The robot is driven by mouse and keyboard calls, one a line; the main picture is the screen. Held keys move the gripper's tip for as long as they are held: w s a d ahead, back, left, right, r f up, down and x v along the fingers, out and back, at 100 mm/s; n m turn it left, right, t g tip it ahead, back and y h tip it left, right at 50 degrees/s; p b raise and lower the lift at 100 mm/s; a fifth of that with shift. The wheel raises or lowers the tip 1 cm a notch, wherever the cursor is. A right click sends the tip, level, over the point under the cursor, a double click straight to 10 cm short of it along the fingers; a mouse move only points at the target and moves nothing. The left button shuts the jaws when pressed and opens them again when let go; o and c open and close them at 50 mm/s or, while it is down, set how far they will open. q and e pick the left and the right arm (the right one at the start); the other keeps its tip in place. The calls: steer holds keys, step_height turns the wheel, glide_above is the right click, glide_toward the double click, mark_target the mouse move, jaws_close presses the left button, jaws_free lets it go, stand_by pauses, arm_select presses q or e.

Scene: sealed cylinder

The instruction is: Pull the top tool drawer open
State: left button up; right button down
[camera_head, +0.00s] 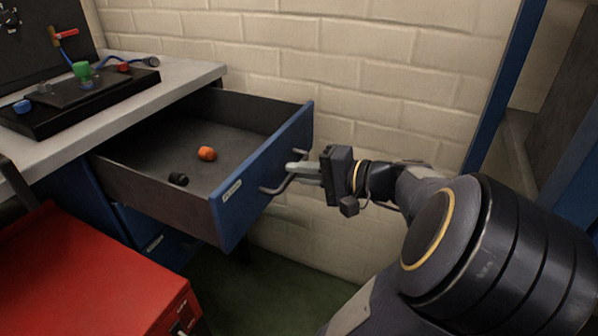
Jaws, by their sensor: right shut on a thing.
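The top tool drawer (232,205) has a blue front and dark inner walls, and it stands well out from under the grey worktop (170,84). Its metal bar handle (276,188) is on the outer face. My right gripper (305,170) reaches in from the right and is shut on the handle. Inside the drawer lie an orange object (207,153) and a small black object (178,179). My left gripper is not in view.
A red cabinet (85,275) stands at the lower left, close to the drawer's near side. A black tray (75,103) with small parts sits on the worktop. A brick wall (400,70) runs behind. Green floor (265,300) shows below the drawer.

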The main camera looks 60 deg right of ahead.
steer(key=c, duration=1.5)
jaws_free()
steer(key=p+v, duration=0.1)
steer(key=v, duration=0.6)
steer(key=shift+s+r, duration=0.1)
steer(key=shift+s, duration=0.3)
